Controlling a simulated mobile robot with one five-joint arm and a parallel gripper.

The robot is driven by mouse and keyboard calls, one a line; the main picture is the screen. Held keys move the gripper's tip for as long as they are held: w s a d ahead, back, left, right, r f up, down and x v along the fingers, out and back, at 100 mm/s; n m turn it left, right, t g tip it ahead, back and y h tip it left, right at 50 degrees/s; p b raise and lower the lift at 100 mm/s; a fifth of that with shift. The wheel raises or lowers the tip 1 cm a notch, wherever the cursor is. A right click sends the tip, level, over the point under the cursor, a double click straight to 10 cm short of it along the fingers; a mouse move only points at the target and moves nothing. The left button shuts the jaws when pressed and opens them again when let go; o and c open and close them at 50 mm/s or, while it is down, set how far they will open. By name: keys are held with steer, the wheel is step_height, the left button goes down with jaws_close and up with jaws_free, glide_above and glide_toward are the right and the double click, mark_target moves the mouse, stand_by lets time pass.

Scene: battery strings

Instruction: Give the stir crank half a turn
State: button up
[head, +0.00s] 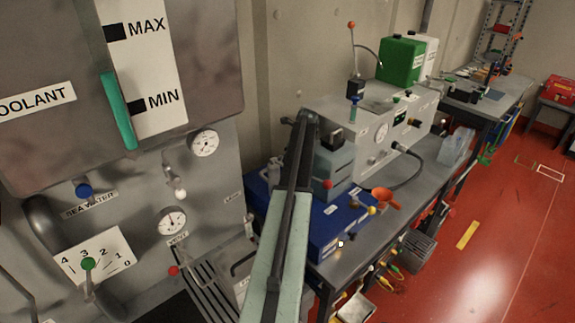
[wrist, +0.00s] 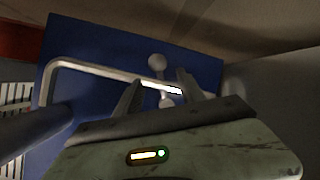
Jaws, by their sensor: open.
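In the wrist view my gripper (wrist: 159,76) is open, its two dark fingers apart. A pale bent metal rod (wrist: 90,67), which looks like the stir crank, runs along a blue surface and passes across the gap between the fingers. Its bright end section lies at the fingers; I cannot tell whether it touches them. A pale round knob (wrist: 157,60) shows just beyond the fingertips. In the head view my arm hides much of this area, and I cannot make out the gripper there. A bent rod (head: 241,263) shows left of the arm.
A blue box (head: 325,237) lies on the grey bench, with an orange funnel (head: 385,198) to its right. A grey machine (head: 378,135) stands behind. The coolant panel (head: 215,185) with gauges rises close at left. Red floor (head: 490,240) is open at right.

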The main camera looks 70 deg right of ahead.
steer(key=shift+b+x, duration=0.45)
steer(key=shift+x, duration=0.75)
steer(key=shift+r, duration=0.15)
jaws_close()
